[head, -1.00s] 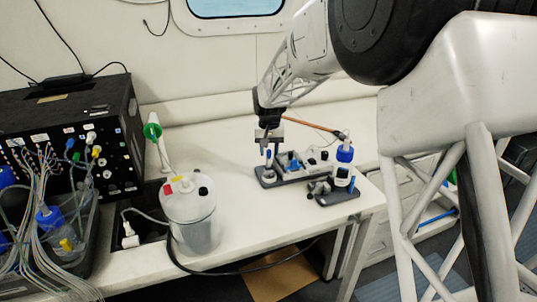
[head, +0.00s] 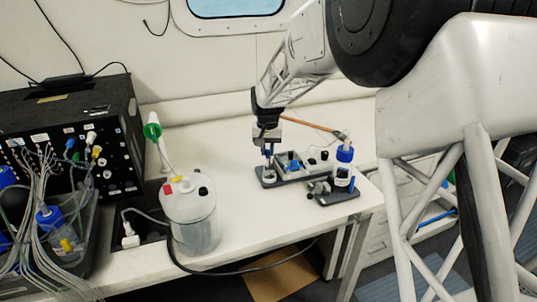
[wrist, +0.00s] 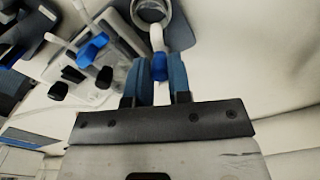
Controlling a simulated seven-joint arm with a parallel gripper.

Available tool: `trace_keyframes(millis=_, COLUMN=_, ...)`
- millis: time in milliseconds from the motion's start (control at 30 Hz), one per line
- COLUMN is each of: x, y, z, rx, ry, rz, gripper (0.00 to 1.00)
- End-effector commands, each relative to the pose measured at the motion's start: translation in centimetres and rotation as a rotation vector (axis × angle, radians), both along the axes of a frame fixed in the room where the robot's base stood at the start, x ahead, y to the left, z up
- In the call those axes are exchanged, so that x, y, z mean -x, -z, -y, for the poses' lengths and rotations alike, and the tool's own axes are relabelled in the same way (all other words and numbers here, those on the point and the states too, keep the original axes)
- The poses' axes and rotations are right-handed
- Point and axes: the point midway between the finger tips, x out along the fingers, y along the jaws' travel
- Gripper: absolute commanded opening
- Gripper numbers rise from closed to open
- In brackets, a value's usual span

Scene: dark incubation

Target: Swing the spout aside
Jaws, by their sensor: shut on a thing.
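In the wrist view, a short white spout (wrist: 156,38) with a blue end stands at the edge of a round ring-like cup (wrist: 151,12). My gripper (wrist: 160,76) is shut on the spout's blue end, between its two blue finger pads. In the head view my gripper (head: 268,150) points down over the left end of a small dark-based fixture on the bench. The spout itself is too small and too hidden by the fingers to make out there.
The fixture (head: 293,180) holds several small parts. A blue-capped bottle (head: 345,154) stands at its right. A white lidded canister (head: 190,219) stands left, near the bench's front edge. A black box (head: 70,125) with cables is further left.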

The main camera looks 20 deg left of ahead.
Motion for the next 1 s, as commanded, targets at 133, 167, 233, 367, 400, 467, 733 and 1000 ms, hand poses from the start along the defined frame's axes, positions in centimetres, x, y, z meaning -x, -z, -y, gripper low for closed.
trace_keyframes(millis=133, x=0.2, y=0.0, z=-0.5, rx=0.000, ry=0.087, rz=0.001, gripper=0.10)
trace_keyframes(millis=167, x=0.2, y=0.0, z=-0.6, rx=0.000, ry=0.101, rz=0.001, gripper=0.10)
trace_keyframes(millis=233, x=0.2, y=0.0, z=-0.7, rx=0.000, ry=0.125, rz=0.001, gripper=0.10)
trace_keyframes(millis=367, x=0.3, y=0.0, z=-0.7, rx=0.000, ry=0.139, rz=0.000, gripper=0.10)
trace_keyframes(millis=400, x=0.2, y=0.0, z=-0.7, rx=0.000, ry=0.138, rz=0.000, gripper=0.10)
trace_keyframes(millis=467, x=0.2, y=0.0, z=-0.7, rx=0.000, ry=0.138, rz=0.000, gripper=0.10)
trace_keyframes(millis=733, x=0.3, y=0.0, z=-0.9, rx=0.000, ry=0.172, rz=0.000, gripper=0.10)
trace_keyframes(millis=1000, x=0.3, y=0.0, z=-1.7, rx=0.000, ry=0.327, rz=0.001, gripper=0.10)
